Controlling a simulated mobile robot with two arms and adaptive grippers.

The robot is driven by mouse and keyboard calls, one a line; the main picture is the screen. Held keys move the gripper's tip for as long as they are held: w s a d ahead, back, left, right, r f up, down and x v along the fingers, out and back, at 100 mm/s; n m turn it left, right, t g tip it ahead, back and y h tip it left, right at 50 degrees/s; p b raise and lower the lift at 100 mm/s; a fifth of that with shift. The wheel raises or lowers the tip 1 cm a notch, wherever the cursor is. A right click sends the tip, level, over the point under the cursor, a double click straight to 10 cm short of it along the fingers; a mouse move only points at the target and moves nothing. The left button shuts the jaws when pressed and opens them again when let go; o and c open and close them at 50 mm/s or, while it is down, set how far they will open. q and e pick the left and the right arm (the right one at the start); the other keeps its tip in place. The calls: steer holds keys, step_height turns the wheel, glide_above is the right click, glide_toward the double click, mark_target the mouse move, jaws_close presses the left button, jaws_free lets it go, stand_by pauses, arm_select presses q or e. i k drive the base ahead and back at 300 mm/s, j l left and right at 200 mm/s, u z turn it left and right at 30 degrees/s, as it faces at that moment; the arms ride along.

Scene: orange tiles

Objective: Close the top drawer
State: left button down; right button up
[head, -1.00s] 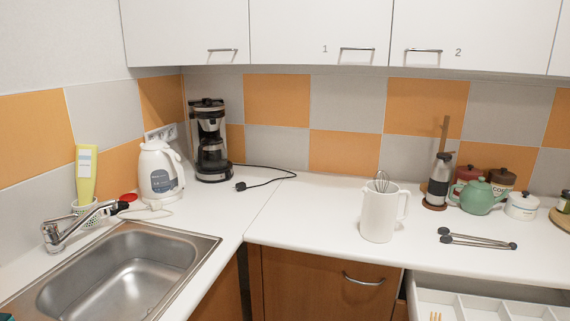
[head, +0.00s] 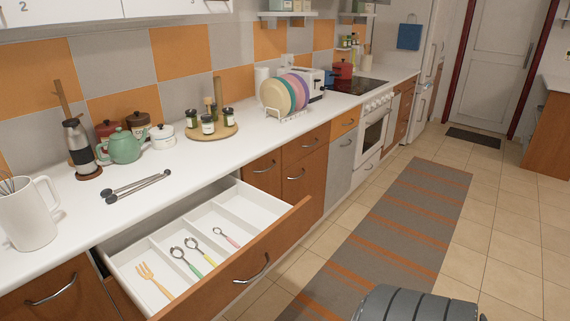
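The top drawer (head: 291,216) stands pulled far out below the white counter at the lower middle of the head view. It has a wooden front with a metal handle (head: 254,269) and a white inside with dividers. A fork with an orange handle (head: 154,281) and several utensils with coloured handles lie in its compartments. Neither of my grippers shows in the head view. Nothing touches the drawer.
The counter (head: 190,174) above the drawer holds tongs (head: 138,186), a white jug (head: 27,214), a green teapot (head: 123,146) and a plate rack. A striped rug (head: 400,235) lies on the floor. A grey ribbed object (head: 418,304) stands at the bottom edge.

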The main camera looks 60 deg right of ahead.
mark_target(265, 226)
steer(key=z, duration=1.5)
